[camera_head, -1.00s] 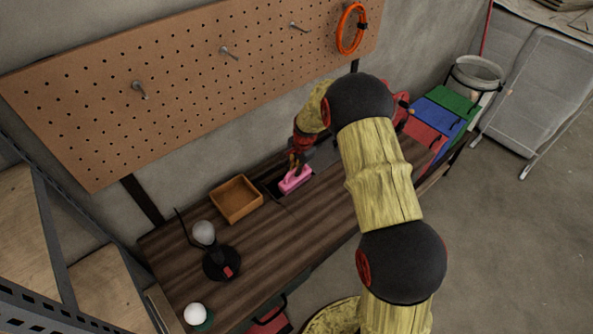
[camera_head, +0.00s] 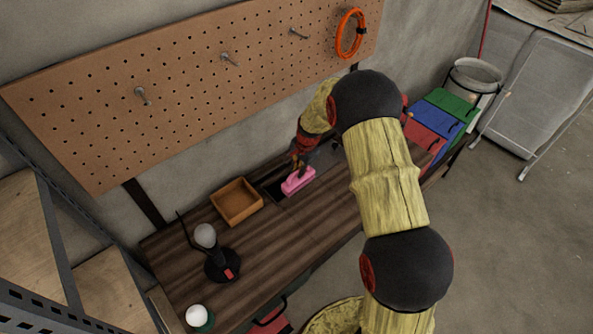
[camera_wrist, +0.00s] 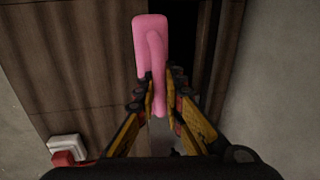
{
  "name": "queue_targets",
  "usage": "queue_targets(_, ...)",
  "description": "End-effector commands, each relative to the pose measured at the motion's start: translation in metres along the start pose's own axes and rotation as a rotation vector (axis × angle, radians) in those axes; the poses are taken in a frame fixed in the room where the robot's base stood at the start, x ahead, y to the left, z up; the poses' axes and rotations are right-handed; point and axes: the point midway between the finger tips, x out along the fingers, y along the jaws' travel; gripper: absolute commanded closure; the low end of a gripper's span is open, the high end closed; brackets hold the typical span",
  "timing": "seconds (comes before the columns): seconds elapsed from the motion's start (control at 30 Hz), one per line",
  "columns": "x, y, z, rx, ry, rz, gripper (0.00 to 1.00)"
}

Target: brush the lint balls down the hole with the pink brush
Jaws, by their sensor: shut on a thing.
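The pink brush (camera_head: 298,181) is on or just above the dark wooden bench (camera_head: 290,235), beside the dark hole (camera_head: 274,187). My gripper (camera_head: 300,163) is above it and shut on it. In the wrist view the fingers of my gripper (camera_wrist: 160,98) close on the handle of the pink brush (camera_wrist: 150,42). The dark hole (camera_wrist: 192,40) shows right next to the brush there. I cannot make out any lint balls in these frames. My arm hides part of the bench's right side.
An open wooden box (camera_head: 237,202) stands left of the hole. A pegboard (camera_head: 190,90) hangs behind. Coloured bins (camera_head: 432,118) stand at the right. The middle front of the bench is clear.

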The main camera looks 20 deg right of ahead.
Motion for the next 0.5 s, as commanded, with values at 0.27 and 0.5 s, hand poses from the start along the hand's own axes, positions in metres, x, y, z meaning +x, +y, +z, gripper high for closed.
queue_targets(0.27, -0.027, 0.008, 0.000, -0.001, 0.001, -0.001, 1.00)
queue_targets(0.5, -0.047, 0.016, -0.001, 0.000, 0.001, -0.002, 1.00)
